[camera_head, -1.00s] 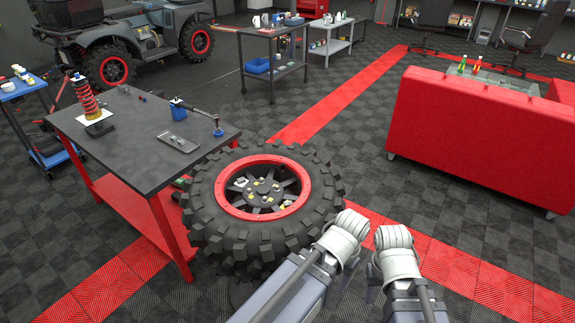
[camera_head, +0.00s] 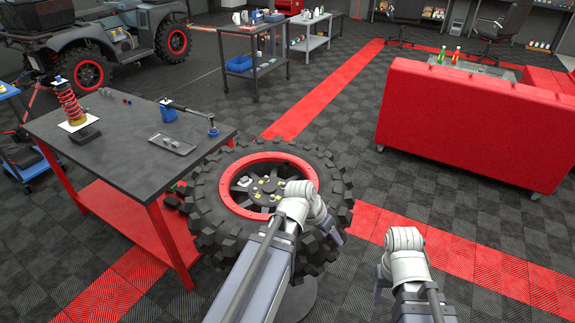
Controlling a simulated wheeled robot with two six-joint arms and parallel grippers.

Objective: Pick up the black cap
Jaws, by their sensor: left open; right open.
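I cannot pick out the black cap with certainty. A dark round centre (camera_head: 268,186) shows in the hub of the big tyre's red-rimmed wheel, with small yellow and pale pieces around it. My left gripper (camera_head: 334,232) is over the right side of the tyre (camera_head: 216,232), its fingers partly hidden by my own wrist. It is open and I see nothing in it. My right gripper (camera_head: 379,284) is open over the floor, right of the tyre, mostly hidden behind my wrist.
A dark workbench (camera_head: 120,140) with red legs stands left of the tyre, holding a red spring shock (camera_head: 69,102), a grey tray (camera_head: 171,145) and a blue cup (camera_head: 168,113). A red sofa (camera_head: 470,125) is at the right. Floor between tyre and sofa is clear.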

